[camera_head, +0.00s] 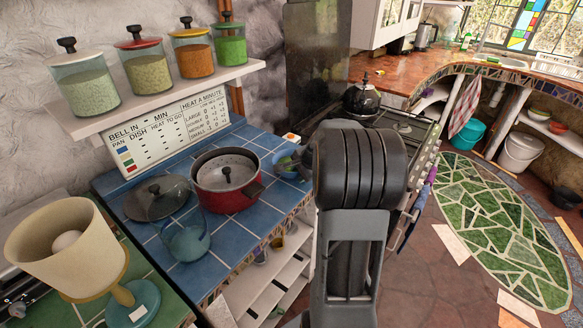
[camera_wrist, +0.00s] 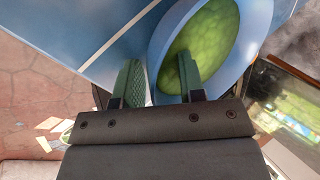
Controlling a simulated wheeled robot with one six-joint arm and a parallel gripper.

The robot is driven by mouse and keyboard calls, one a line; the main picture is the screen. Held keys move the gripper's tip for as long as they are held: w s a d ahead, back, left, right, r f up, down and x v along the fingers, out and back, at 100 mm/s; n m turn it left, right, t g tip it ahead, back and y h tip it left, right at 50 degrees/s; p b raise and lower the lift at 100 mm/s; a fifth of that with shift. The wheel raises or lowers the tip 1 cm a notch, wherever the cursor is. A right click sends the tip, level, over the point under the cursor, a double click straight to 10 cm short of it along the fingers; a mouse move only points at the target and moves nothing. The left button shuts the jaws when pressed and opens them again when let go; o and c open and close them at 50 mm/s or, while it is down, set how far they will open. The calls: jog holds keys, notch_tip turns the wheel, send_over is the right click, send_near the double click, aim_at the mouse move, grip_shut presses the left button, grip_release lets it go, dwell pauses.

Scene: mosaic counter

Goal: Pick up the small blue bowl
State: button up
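The small blue bowl (camera_wrist: 228,78) has a green inside and fills the upper middle of the wrist view. My gripper (camera_wrist: 158,82) is open at its near rim. The right finger reaches over the inside of the bowl and the left finger is outside it, with the bowl's wall between them. A gap shows beside the wall, so the fingers do not look closed on it. In the head view the bowl (camera_head: 284,161) sits on the blue-tiled counter (camera_head: 222,250), partly hidden by my arm. My gripper's fingers are hidden there.
A red pot (camera_head: 222,195) stands left of the bowl. A glass lid (camera_head: 158,198) and a blue-tinted glass (camera_head: 187,240) are further left. A small orange-topped item (camera_head: 291,138) is behind the bowl. The stove with a black kettle (camera_head: 364,97) is beyond. A shelf of jars (camera_head: 160,95) hangs above.

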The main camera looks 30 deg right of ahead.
grip_shut()
dwell(0.3)
jog(key=shift+r, duration=0.1)
jog(key=shift+r, duration=0.5)
notch_tip(320, 180, up, 2)
jog(key=shift+r, duration=0.2)
jog(key=s+d+r, duration=0.5)
jog(key=s+r, duration=0.4)
jog(key=s, duration=0.4)
jog(key=shift+r+b, duration=0.3)
